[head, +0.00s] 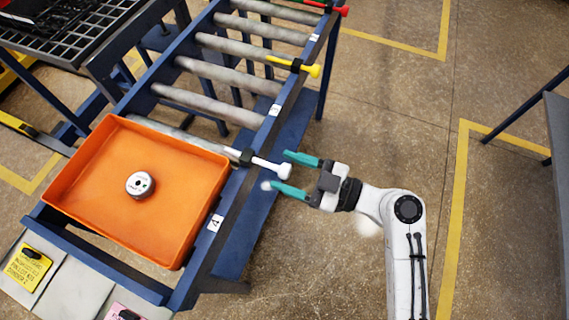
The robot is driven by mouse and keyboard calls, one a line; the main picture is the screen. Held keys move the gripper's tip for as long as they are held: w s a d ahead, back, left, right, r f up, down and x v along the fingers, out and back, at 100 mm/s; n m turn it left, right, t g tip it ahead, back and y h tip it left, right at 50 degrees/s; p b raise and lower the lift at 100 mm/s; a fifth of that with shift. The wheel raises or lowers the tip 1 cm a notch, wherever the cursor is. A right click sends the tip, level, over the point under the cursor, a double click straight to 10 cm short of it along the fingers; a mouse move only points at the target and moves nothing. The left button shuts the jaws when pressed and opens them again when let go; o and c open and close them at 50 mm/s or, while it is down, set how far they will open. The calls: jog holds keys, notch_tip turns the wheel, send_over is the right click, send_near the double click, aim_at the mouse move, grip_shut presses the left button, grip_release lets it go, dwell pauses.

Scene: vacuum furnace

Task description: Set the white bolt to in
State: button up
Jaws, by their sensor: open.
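The white bolt (270,167) sticks out from the right side rail of the blue roller conveyor (255,140), near the front. It passes through a dark holder on the rail, and its white knob end points right. My gripper (278,174) is open, with teal fingers on either side of the knob end, one above and one below in the picture. I cannot tell whether the fingers touch the knob or differ from it in height.
An orange tray (95,205) with a round white-topped part (140,185) sits on the conveyor's front. A yellow bolt (305,68) and a red bolt (335,9) stick out farther back. A grey table (560,150) stands at right; floor between is clear.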

jog(key=shift+w+a, duration=0.2)
jog(key=shift+a, duration=0.45)
jog(key=shift+c, duration=0.3)
grip_shut()
